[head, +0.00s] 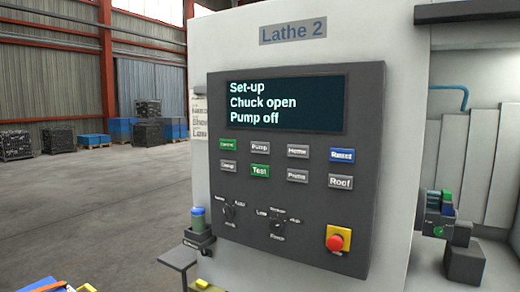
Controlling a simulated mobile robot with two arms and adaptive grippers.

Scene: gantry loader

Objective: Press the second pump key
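The dark control panel (222,250) is on the grey front of the machine marked "Lathe 2". Its upper key row has a green key (228,145), a grey key reading "Pump" (260,147), a grey "Home" key (298,151) and a blue key (342,155). The lower row has a small grey key (228,166), a green "Test" key (260,171), a grey key (297,176) whose blurred label looks like "Pump", and a grey "Roof" key (340,182). The screen (285,103) reads "Set-up, Chuck open, Pump off". Neither gripper is in view.
Two rotary selectors (277,226) and a red stop button (337,241) on a yellow base sit below the keys. A blue-green cylinder (198,218) stands on a small bracket left of the panel. Yellow and blue items show at the bottom left edge. The floor (110,190) left is open.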

